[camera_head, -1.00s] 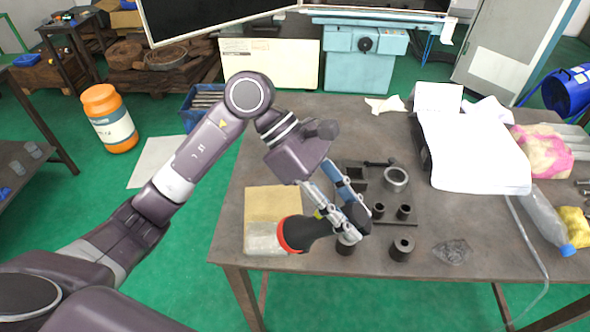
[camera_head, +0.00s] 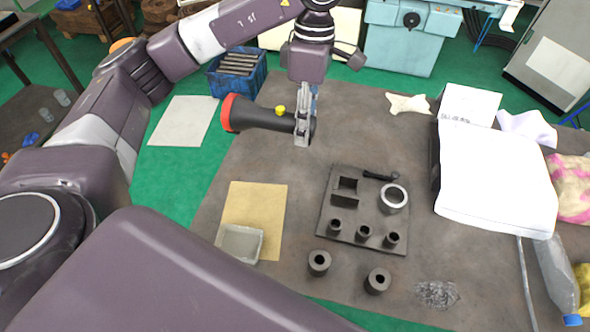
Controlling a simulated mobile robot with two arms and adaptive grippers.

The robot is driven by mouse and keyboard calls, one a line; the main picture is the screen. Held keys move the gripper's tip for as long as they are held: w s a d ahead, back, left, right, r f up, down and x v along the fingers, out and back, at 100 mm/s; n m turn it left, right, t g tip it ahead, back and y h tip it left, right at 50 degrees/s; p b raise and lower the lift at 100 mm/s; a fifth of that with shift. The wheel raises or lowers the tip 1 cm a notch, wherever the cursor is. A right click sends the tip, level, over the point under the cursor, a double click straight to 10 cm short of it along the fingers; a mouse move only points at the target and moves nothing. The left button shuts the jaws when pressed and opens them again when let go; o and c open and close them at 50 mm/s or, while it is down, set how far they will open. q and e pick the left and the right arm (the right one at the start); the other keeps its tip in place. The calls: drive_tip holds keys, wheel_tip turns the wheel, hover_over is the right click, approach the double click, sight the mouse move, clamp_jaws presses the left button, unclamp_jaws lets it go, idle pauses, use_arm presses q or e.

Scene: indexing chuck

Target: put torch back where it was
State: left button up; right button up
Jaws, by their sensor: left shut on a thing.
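The torch (camera_head: 262,118) is black with a red-orange rim at its wide head and a yellow button on top. My left gripper (camera_head: 304,128) is shut on the torch's handle near its right end. The torch lies roughly level, its head pointing left, near the back left edge of the table (camera_head: 350,128). I cannot tell whether it touches the tabletop. My right gripper is not in view.
A dark plate (camera_head: 340,228) with metal rings and blocks lies mid-table, with two loose bushings in front. A clear tray (camera_head: 240,243) sits on a tan sheet (camera_head: 268,205). White paper (camera_head: 495,180) covers the right. The tabletop between torch and plate is clear.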

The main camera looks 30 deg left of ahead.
use_arm(q)
wheel_tip(320, 180, down, 13)
drive_tip(key=shift+f+p, duration=0.1)
drive_tip(key=shift+p, duration=1.1)
wheel_tip(320, 180, down, 5)
drive_tip(key=shift+d+f+p, duration=0.1)
drive_tip(key=shift+p, duration=0.6)
drive_tip(key=o, duration=1)
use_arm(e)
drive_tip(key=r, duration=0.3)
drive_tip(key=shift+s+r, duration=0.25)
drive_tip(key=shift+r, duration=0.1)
